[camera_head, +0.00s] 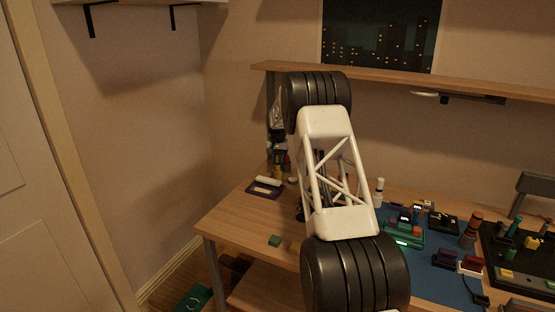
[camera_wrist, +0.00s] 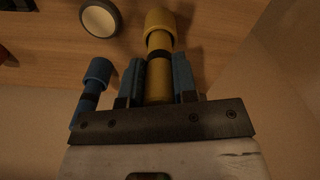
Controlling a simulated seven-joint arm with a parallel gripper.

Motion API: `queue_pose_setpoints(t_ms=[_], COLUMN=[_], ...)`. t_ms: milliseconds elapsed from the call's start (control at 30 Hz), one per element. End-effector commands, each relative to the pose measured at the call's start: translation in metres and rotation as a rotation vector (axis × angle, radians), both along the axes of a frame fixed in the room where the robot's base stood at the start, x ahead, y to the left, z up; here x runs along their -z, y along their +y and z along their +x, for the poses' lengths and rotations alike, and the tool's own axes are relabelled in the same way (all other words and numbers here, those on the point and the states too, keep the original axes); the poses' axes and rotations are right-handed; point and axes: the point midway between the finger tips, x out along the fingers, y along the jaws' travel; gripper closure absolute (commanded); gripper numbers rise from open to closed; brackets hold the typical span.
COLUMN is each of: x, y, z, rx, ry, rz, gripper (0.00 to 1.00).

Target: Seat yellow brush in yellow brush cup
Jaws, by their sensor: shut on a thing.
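My gripper (camera_wrist: 158,85) is shut on the yellow brush (camera_wrist: 158,90), with one blue-grey finger on each side of its handle. A dark band crosses the brush just beyond the fingertips. Its far end meets the wider yellow brush cup (camera_wrist: 159,22) at the top of the wrist view. Brush and cup look roughly in line, but I cannot tell how deep the brush sits or whether it touches the bottom. In the head view my gripper (camera_head: 278,147) is at the table's back left, partly hidden behind my arm. A small yellow part (camera_head: 286,172) shows below it.
A similar blue brush and cup (camera_wrist: 93,85) stand close on the left in the wrist view. A round white-topped thing (camera_wrist: 100,18) is near them. A green block (camera_head: 274,241) lies at the table's front left. A blue mat (camera_head: 440,274) with several items fills the right.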

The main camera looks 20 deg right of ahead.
Motion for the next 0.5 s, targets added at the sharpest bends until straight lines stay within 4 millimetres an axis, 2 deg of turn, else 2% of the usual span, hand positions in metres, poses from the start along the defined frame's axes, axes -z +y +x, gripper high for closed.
queue_pose_setpoints(t_ms=[367,400,500], x=[0.0064,0.0059,0.006], y=[0.0,0.0,0.0], z=[0.0001,0.0001,0.0001], rx=[0.0,0.0,0.0], ry=[-0.001,-0.001,-0.001], rz=[0.0,0.0,0.0], gripper=[0.97,0.67,0.52])
